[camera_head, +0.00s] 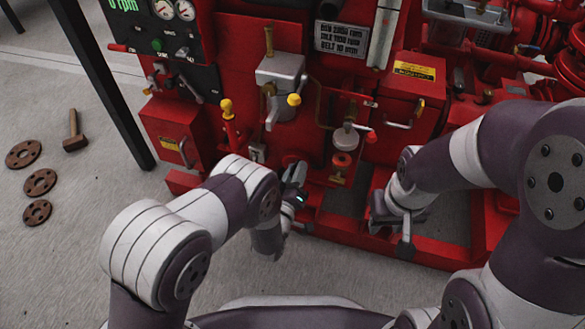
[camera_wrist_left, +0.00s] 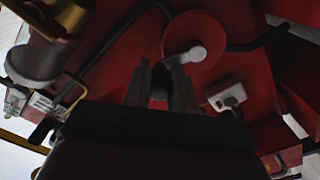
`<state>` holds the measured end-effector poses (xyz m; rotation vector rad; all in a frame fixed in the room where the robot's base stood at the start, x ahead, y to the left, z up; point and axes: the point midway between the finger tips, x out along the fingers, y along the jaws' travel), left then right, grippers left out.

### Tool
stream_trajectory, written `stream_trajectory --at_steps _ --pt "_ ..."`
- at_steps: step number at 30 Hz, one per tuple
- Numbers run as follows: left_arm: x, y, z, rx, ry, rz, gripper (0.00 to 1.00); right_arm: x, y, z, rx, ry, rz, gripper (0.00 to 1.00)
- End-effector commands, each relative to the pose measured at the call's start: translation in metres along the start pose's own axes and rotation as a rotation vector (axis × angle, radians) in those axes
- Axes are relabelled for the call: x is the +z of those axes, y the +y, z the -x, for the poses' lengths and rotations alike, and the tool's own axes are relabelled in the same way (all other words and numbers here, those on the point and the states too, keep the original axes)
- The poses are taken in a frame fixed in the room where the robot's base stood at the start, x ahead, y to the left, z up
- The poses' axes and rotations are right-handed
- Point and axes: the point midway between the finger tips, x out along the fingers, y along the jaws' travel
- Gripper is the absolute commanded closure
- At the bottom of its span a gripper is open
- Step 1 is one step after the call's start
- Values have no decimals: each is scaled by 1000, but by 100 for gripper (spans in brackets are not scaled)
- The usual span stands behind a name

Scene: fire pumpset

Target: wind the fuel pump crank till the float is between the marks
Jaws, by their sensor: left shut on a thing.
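My left gripper (camera_head: 293,190) is low in front of the red pump set in the head view. In the left wrist view its two fingers (camera_wrist_left: 160,92) are closed around the dark knob of the crank. The crank's light grey arm (camera_wrist_left: 185,57) runs from that knob up to the middle of a red disc (camera_wrist_left: 192,28). In the head view my gripper and arm largely hide the crank. I cannot make out the float or its marks. My right gripper (camera_head: 398,225) is low at the front right of the pump set; its finger opening is unclear.
A grey metal tank (camera_head: 281,72) and yellow-knobbed levers (camera_head: 228,110) stand above my left gripper. A red box (camera_head: 408,88) is at the right. A hammer (camera_head: 75,132) and rusty flanges (camera_head: 40,182) lie on the floor at left. A dark post (camera_head: 100,80) stands nearby.

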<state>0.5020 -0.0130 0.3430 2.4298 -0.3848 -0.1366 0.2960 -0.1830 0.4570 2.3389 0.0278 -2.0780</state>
Motion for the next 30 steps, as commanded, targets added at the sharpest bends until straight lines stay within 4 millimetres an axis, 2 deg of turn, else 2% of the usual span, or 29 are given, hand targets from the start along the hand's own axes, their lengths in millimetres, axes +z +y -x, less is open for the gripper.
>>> stream_trajectory --at_steps 15,30 --pt "22 7 1 1 -4 -490 100 -2 0 14 0 0 0 62" --pt "43 3 1 1 -4 -965 100 -2 0 18 0 0 0 62"
